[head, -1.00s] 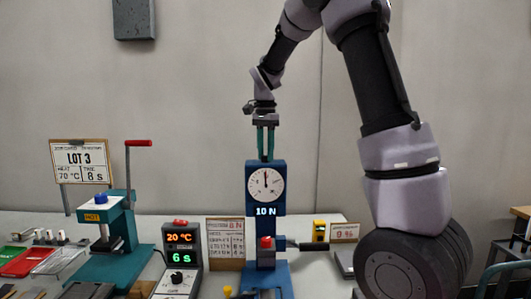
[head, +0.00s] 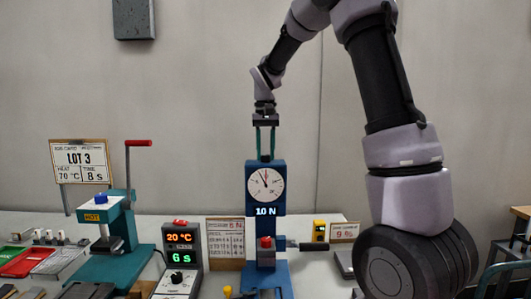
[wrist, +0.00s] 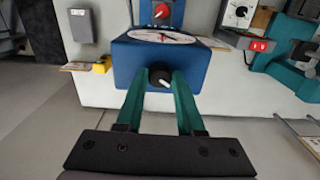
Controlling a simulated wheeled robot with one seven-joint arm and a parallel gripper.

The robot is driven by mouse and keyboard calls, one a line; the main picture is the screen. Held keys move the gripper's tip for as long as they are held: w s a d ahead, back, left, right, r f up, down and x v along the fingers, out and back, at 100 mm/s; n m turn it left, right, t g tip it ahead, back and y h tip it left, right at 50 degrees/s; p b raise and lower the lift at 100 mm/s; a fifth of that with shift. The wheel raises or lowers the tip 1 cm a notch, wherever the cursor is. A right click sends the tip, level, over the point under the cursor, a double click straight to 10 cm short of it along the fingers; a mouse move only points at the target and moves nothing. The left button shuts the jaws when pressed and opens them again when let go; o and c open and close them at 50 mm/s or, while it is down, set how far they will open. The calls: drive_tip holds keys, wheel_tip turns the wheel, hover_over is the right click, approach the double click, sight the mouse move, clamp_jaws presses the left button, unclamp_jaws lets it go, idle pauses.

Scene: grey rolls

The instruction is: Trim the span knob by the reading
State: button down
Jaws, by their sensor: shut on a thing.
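The blue force tester (head: 252,182) stands upright at the middle of the bench. Its round white dial (head: 265,182) has its needle a little left of the top, and the lit display (head: 265,212) below seems to read 10 N, though any decimal point is too small to be sure of. A dark knob with a white mark (wrist: 160,77) sits on the tester's top; I take it for the span knob. My gripper (head: 265,157), with green fingers, points down at the top and is shut on this knob, one finger each side in the wrist view (wrist: 160,85).
A printed card (head: 226,240) stands left of the tester, another card (head: 344,232) right of it. A timer box (head: 182,252) reads 20 °C and 6 s. The teal press (head: 112,235) and LOT 3 sign (head: 80,162) are at left. The tester's black handle (head: 308,246) juts right.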

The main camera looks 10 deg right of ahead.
sight(266, 155)
drive_tip(key=shift+n, duration=0.3)
idle(0.4)
drive_tip(key=c, duration=0.5)
unclamp_jaws()
drive_tip(key=shift+r, duration=0.1)
wheel_tip(266, 155, up, 11)
drive_tip(key=shift+f, duration=0.15)
